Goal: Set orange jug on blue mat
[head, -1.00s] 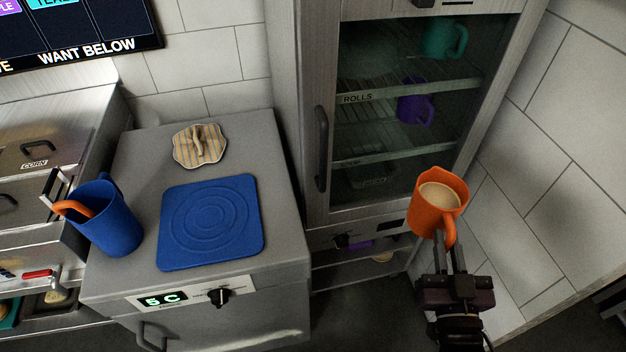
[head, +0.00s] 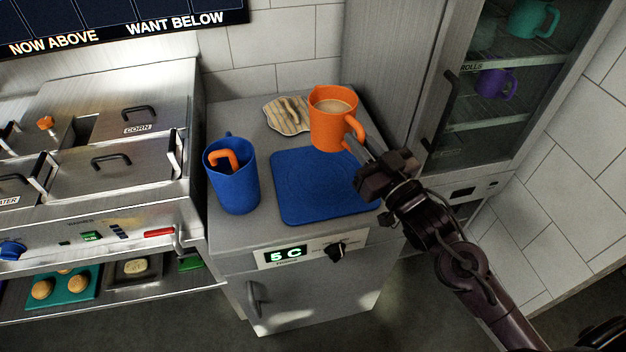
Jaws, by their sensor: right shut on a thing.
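The orange jug (head: 332,122), filled with a tan liquid, is upright in my right gripper (head: 360,148). The gripper is shut on its handle at the jug's right side. The jug appears above the back part of the blue mat (head: 325,195) and hides some of its far edge. The height of the jug over the mat is hard to tell. The mat lies flat and bare on the grey counter (head: 234,228). My left gripper does not show.
A blue jug (head: 234,185) with an orange handle-like piece inside stands left of the mat. A striped cloth-like pad (head: 284,115) lies behind the mat. A glass-door cabinet (head: 490,90) holding purple and teal mugs is at right. Steel food bins (head: 120,120) are at left.

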